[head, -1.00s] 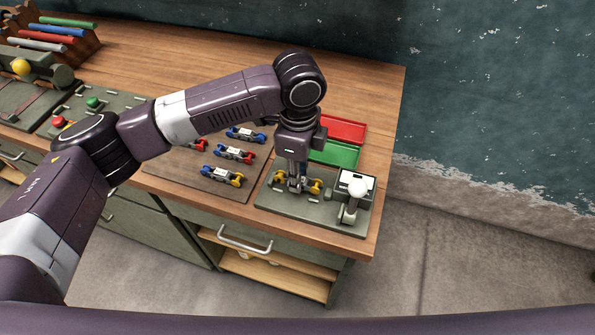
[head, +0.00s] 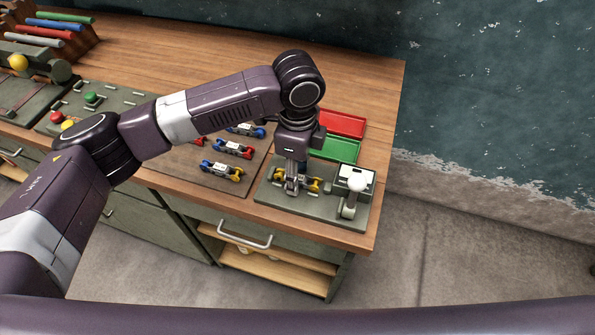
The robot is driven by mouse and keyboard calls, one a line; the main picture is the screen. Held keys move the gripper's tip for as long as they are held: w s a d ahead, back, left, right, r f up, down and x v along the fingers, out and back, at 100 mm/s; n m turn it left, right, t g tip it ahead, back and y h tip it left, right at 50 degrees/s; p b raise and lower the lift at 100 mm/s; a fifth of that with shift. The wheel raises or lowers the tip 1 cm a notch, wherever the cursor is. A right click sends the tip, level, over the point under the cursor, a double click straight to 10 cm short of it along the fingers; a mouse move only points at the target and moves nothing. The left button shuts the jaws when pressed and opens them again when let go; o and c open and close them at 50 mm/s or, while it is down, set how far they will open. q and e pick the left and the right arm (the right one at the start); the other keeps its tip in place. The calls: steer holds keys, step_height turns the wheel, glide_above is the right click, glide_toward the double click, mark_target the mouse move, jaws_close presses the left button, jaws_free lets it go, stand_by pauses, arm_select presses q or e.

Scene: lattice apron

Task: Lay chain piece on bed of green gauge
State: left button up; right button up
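A chain piece with yellow ends (head: 313,185) is at the grey-green gauge plate (head: 335,211), on its left part. My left gripper (head: 291,189) points down over this piece and hides its middle. Whether its fingers are closed on the piece, and whether the piece touches the plate, I cannot tell. On the plate's right part stands a block with a white top and a lever with a white knob (head: 359,184). My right gripper is not in view.
A red tray (head: 342,123) and a green tray (head: 341,149) lie behind the gauge. The bench's right edge is close to the gauge.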

arm_select(q)
step_height(320, 180, up, 12)
stand_by(0.5)
